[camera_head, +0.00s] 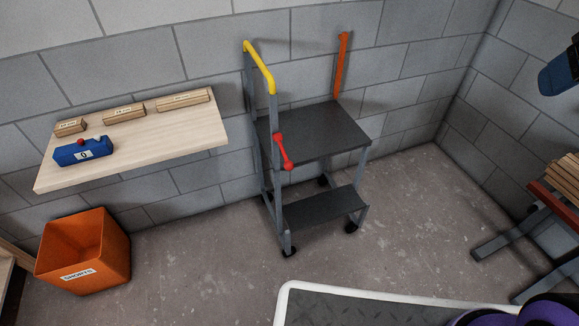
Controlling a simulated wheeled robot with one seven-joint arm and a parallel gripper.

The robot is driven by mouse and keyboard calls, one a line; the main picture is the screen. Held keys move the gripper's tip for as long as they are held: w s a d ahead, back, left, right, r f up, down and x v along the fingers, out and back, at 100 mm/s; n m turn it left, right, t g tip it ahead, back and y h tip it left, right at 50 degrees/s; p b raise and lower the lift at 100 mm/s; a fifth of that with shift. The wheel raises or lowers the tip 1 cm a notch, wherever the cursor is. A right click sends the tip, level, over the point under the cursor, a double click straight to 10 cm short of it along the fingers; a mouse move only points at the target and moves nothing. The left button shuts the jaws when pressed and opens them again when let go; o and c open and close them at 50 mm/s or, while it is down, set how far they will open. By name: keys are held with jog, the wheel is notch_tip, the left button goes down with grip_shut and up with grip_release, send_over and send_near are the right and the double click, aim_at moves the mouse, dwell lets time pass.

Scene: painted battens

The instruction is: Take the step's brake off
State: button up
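The step (320,131) is a grey-framed stool with two dark treads, standing against the block wall in the middle of the view. A yellow handrail (259,66) tops its left side. A red lever (283,151), which looks like the brake, is on the front left post and slants down to the right, ending in a round knob. Small dark castors (351,227) show under the frame. My gripper is not in view, and nothing is seen touching the lever.
A pale shelf (190,135) at left holds wooden blocks (124,113) and a blue block (82,152) with a red knob. An orange bin (100,240) stands below it. An orange bar (342,65) rises behind the step. Battens (562,180) lie on a rack at right. Floor before the step is open.

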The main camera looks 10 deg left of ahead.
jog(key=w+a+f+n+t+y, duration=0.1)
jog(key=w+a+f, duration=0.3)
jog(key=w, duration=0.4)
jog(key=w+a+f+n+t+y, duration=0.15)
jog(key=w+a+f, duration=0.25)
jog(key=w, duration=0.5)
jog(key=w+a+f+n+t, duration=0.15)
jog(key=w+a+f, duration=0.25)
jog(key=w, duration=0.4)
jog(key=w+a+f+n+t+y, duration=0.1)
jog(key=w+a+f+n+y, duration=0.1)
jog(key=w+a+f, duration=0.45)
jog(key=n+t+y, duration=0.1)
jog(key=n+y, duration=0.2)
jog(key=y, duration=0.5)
send_near(292, 168)
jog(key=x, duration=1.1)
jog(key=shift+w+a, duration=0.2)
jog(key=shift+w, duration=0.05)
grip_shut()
